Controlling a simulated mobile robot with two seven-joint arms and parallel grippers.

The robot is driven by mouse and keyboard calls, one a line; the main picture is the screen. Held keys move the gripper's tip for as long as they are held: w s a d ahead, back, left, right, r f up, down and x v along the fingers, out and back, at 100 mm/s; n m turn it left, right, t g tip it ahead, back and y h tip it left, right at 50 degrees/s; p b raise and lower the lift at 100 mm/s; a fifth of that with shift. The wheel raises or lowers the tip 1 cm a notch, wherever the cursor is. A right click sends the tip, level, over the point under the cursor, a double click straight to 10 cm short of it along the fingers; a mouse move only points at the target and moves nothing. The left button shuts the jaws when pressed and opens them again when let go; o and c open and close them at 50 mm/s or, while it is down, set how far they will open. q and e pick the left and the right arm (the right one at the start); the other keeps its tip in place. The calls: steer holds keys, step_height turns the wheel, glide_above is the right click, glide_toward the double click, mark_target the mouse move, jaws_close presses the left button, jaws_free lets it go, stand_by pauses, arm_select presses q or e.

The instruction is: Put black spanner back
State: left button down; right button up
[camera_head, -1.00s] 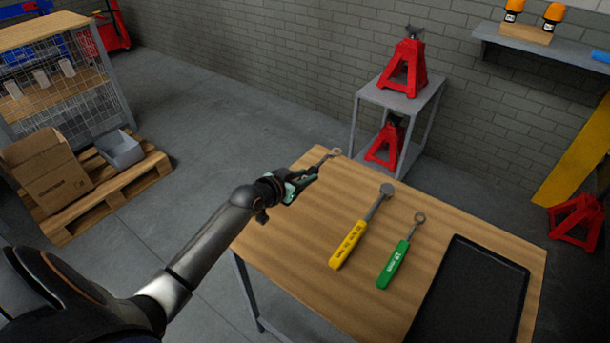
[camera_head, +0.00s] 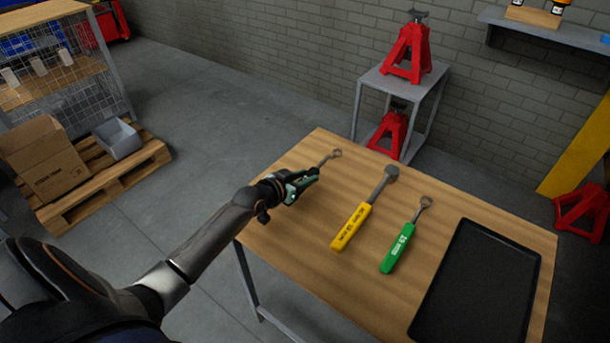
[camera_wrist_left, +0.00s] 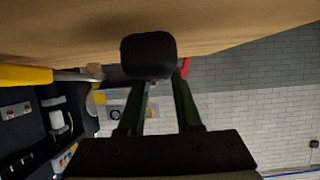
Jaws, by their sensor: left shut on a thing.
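My left gripper (camera_head: 300,184) is shut on the black spanner, over the left end of the wooden table (camera_head: 300,240). The spanner's metal ring end (camera_head: 335,154) sticks out past the fingers, toward the back of the table. In the left wrist view, its black handle end (camera_wrist_left: 148,55) shows at the tips of the fingers, close to the table surface. I cannot tell whether the spanner touches the table. The rest of its handle is hidden by the gripper. My right gripper is not in view.
A yellow-handled tool (camera_head: 351,226) and a green-handled spanner (camera_head: 397,248) lie to the right of the gripper. A black tray (camera_head: 475,285) lies at the table's right end. A grey stand with red jacks (camera_head: 408,52) is behind. Bare wood separates gripper and yellow tool.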

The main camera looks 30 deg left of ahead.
arm_select(q)
steer(key=shift+f, duration=0.3)
steer(key=c, duration=0.7)
jaws_free()
steer(key=shift+o, duration=0.9)
steer(key=shift+f, duration=0.1)
steer(key=shift+s, duration=0.15)
steer(key=p+v, duration=0.1)
steer(key=v, duration=1.1)
steer(key=shift+s, duration=0.15)
